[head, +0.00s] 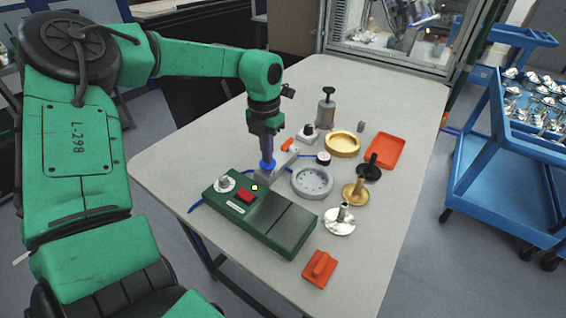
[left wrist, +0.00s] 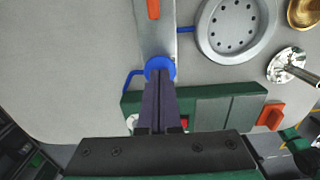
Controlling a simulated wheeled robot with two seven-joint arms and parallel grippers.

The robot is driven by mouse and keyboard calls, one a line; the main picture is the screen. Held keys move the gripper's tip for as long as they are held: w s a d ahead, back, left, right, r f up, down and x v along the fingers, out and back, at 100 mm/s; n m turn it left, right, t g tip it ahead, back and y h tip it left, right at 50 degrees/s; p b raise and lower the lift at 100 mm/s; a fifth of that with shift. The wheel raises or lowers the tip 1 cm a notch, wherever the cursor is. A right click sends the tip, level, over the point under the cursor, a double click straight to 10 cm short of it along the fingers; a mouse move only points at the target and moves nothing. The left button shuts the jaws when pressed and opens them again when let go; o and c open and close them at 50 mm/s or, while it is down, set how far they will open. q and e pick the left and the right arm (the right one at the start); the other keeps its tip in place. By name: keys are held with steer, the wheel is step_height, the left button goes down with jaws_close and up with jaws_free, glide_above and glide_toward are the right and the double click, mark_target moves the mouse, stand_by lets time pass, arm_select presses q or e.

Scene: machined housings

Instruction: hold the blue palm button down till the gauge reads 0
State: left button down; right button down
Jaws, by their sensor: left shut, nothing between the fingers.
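The blue palm button (head: 267,165) sits at the near end of a grey metal bar fixture, behind the green control box. In the left wrist view the button (left wrist: 160,64) shows as a blue disc partly covered by my fingers. My left gripper (head: 267,157) points straight down, closed and empty, with its dark fingertips at the button's top. They seem to touch it; how far it is pressed I cannot tell. A small round black-rimmed dial (head: 323,158), perhaps the gauge, stands right of the bar; its reading is too small to read. My right gripper is not in view.
The green control box (head: 290,228) with a red button (head: 246,195) lies in front. A grey flanged ring (head: 312,182), a gold ring (head: 342,144), a red tray (head: 385,151) and a red block (head: 319,268) lie to the right. The table's left side is clear.

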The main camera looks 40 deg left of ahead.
arm_select(q)
steer(key=shift+r+p, duration=1.45)
steer(key=shift+r, duration=1.2)
